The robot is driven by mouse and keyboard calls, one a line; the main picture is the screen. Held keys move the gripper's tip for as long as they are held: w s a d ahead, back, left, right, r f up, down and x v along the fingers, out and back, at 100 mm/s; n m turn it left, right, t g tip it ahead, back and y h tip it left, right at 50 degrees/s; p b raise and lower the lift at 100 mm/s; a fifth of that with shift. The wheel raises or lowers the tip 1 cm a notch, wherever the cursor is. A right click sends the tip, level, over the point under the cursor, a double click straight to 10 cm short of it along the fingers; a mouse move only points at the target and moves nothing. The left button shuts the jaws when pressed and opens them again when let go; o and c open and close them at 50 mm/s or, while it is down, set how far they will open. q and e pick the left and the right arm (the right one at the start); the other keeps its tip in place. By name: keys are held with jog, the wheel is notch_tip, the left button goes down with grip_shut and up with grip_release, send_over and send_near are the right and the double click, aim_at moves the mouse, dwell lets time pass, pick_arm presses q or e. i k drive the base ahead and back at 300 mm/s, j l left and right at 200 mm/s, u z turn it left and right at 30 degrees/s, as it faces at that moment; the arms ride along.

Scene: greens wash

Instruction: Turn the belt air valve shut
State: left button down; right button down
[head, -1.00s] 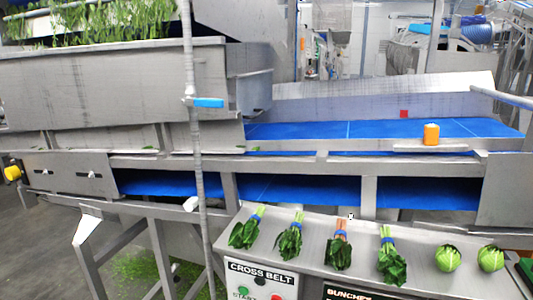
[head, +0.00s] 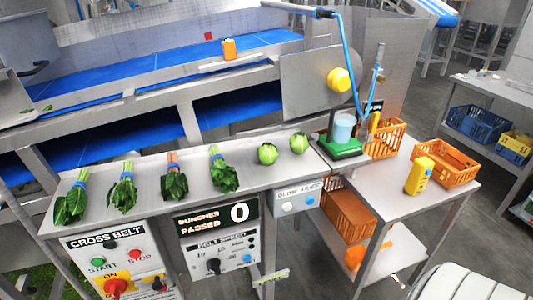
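No valve that I can clearly name as the belt air valve shows in the head view now. The upright pipe with a blue lever, seen earlier, is out of the frame. The blue cross belt (head: 130,68) runs along the back left. Neither of my grippers is in view.
A steel bench (head: 140,172) holds several tied green bunches (head: 222,172) and two round heads (head: 268,153). The cross belt panel (head: 112,262) and blow purge panel (head: 298,199) are below. Orange crates (head: 445,165) stand right. Floor shows at right.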

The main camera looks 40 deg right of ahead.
aim_at(375, 114)
jog(key=z, duration=1.95)
